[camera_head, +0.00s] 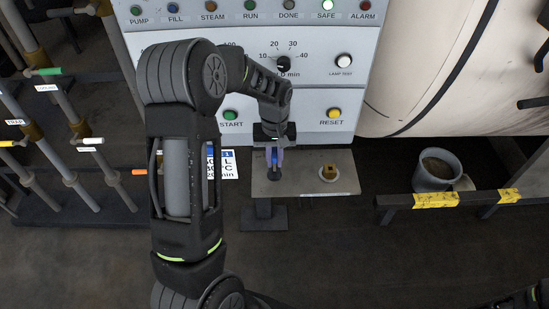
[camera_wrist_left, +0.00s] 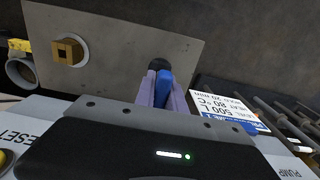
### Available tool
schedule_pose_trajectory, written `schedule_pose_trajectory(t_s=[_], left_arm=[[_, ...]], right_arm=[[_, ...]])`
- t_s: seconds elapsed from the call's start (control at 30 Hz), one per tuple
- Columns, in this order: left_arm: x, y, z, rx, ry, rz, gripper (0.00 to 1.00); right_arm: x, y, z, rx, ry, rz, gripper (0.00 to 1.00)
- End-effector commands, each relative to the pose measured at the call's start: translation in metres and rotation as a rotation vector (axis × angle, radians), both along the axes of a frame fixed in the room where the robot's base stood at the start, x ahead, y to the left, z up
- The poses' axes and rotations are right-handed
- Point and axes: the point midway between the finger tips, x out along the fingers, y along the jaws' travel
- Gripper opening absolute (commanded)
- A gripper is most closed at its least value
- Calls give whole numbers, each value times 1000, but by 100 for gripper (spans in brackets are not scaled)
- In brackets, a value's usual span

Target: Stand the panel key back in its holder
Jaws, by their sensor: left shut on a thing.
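My left gripper (camera_head: 275,158) is shut on the panel key, over the left part of a grey shelf plate below the control panel. In the left wrist view the key's blue part (camera_wrist_left: 163,88) sits between the two pale purple fingers, and a dark rounded end (camera_wrist_left: 158,64) shows beyond it. Whether that end touches the plate I cannot tell. A brass square piece in a pale round ring (camera_head: 329,173), which looks like the holder, is on the plate to the right of the gripper. It also shows in the left wrist view (camera_wrist_left: 68,50), apart from the key.
The control panel (camera_head: 310,100) with buttons and lamps rises behind the plate (camera_head: 300,185). A white card (camera_head: 229,165) lies to its left. Pipes with coloured handles (camera_head: 90,141) are at left.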

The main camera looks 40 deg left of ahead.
Motion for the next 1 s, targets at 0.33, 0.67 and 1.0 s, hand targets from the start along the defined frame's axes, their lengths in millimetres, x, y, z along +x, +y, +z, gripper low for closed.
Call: schedule_pose_trajectory(t_s=[0.33, 0.67, 1.0], left_arm=[[0, 0, -10, 0, 0, 0, 0], [0, 0, -18, 0, 0, 0, 0], [0, 0, -19, 0, 0, 0, 33]], right_arm=[[0, 0, -8, 0, 0, 0, 40], [0, 0, -14, 0, 0, 0, 40], [0, 0, -15, 0, 0, 0, 40]])
